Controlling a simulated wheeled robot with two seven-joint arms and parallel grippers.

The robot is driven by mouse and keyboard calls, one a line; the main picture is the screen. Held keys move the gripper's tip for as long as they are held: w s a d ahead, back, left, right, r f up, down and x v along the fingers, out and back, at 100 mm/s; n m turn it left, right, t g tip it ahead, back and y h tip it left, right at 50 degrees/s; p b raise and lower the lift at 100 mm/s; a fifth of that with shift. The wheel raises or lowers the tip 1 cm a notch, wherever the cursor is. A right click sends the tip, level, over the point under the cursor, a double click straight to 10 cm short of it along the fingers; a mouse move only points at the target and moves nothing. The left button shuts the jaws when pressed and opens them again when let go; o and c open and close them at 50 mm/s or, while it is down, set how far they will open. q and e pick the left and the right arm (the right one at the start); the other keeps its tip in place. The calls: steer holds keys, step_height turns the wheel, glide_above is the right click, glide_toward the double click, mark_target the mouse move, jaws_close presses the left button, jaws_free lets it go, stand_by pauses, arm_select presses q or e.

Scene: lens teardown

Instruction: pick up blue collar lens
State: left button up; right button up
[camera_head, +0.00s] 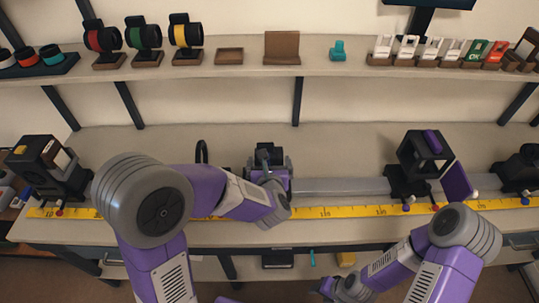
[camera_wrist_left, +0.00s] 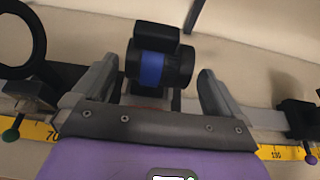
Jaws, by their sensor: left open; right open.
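The blue collar lens (camera_wrist_left: 152,70) is a black cylinder with a blue band, seen between the fingers of my left gripper (camera_wrist_left: 156,76) in the left wrist view. Gaps show on both sides, so the fingers are open around or just before it; the depth is hard to tell. In the head view the dark lens (camera_head: 265,155) sits on the bench rail just past my left wrist, which hides part of it. My right gripper (camera_head: 328,288) is low at the bottom of the head view, in front of the bench, and open with nothing visible in it.
A yellow ruler (camera_head: 330,212) runs along the rail (camera_head: 340,187). A black mount with a purple part (camera_head: 425,150) stands to the right, a boxy black device (camera_head: 45,165) at left. A black ring (camera_wrist_left: 20,45) is left of the lens. Red, green and yellow collared lenses (camera_head: 143,35) sit on the shelf above.

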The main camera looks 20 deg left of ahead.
mark_target(269, 152)
arm_select(q)
steer(key=x, duration=0.8)
steer(key=shift+f, duration=0.1)
